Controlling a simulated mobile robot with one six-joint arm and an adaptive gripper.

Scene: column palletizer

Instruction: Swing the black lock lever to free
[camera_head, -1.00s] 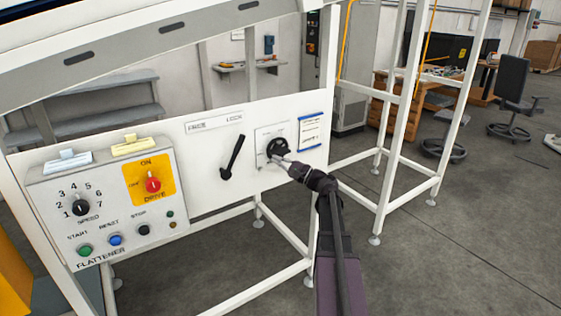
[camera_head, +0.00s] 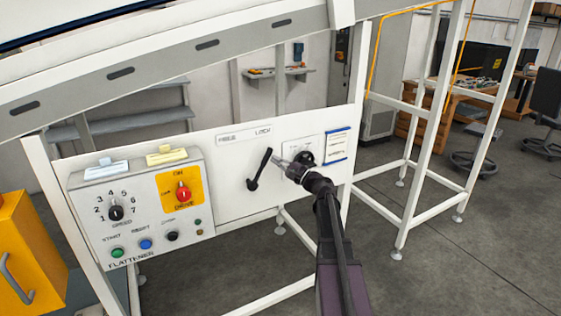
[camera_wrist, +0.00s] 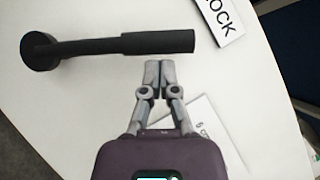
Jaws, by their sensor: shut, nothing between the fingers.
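The black lock lever (camera_head: 259,170) is on the white panel, under the label strip reading FREE and LOCK (camera_head: 244,134). It slants up and to the right from its pivot, toward the LOCK end. In the wrist view the lever (camera_wrist: 110,45) lies across the top, pivot hub at left and grip at right. My gripper (camera_head: 278,162) is shut and empty, just right of the lever's upper part. In the wrist view its fingertips (camera_wrist: 159,66) are together close beside the grip; I cannot tell whether they touch it.
A round black knob on a plate (camera_head: 304,157) sits right of the lever, partly behind my gripper. A control box (camera_head: 142,205) with buttons and a red drive switch stands left. White frame legs (camera_head: 357,110) stand at right. The panel left of the lever is clear.

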